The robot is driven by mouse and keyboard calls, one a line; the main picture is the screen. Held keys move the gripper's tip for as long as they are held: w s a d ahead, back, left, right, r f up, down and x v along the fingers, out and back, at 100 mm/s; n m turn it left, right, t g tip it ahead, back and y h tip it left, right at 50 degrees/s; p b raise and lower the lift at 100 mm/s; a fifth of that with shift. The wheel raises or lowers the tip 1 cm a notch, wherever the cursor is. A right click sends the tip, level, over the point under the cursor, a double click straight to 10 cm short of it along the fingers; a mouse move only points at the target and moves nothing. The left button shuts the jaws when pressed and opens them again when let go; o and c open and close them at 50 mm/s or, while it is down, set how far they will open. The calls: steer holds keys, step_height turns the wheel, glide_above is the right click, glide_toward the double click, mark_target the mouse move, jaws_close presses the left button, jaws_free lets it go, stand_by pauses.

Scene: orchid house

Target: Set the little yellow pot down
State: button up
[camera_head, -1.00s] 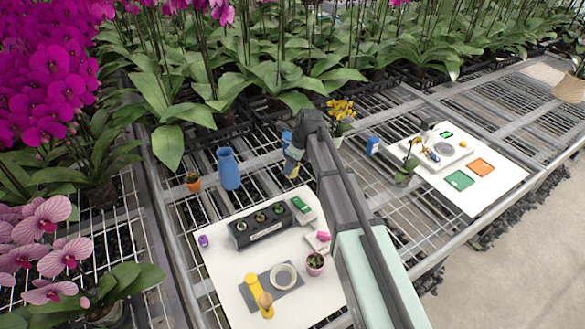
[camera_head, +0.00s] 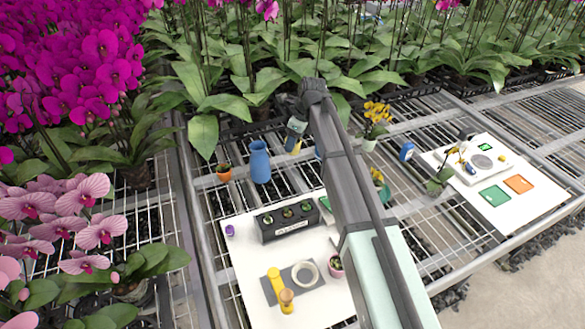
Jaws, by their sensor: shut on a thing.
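My gripper (camera_head: 296,132) points down over the wire-mesh bench, to the right of the blue vase (camera_head: 260,162). It is shut on the little yellow pot (camera_head: 296,148), of which only a small yellow patch shows beneath the jaws. The jaws themselves are small and dark here. The pot appears to be held above the mesh; its exact height I cannot tell.
A small orange pot (camera_head: 224,174) stands left of the vase. A white board (camera_head: 240,262) in front carries a dark rack (camera_head: 287,222) and several tools. A yellow-flowered plant (camera_head: 376,118) stands right of my arm. A blue object (camera_head: 318,152) is partly hidden behind my arm.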

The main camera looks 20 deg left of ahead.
steer(key=shift+w+a+r+n, duration=0.1)
steer(key=shift+w+a+n, duration=0.2)
steer(key=shift+w+a, duration=0.75)
steer(key=shift+s, duration=0.25)
steer(key=shift+f, duration=0.55)
step_height(320, 180, down, 9)
steer(key=shift+r, duration=0.1)
steer(key=shift+f, duration=0.2)
steer(key=o, duration=1.1)
steer(key=shift+c, duration=0.2)
steer(key=shift+r, duration=0.1)
steer(key=v, duration=1.2)
steer(key=shift+w+d, duration=0.1)
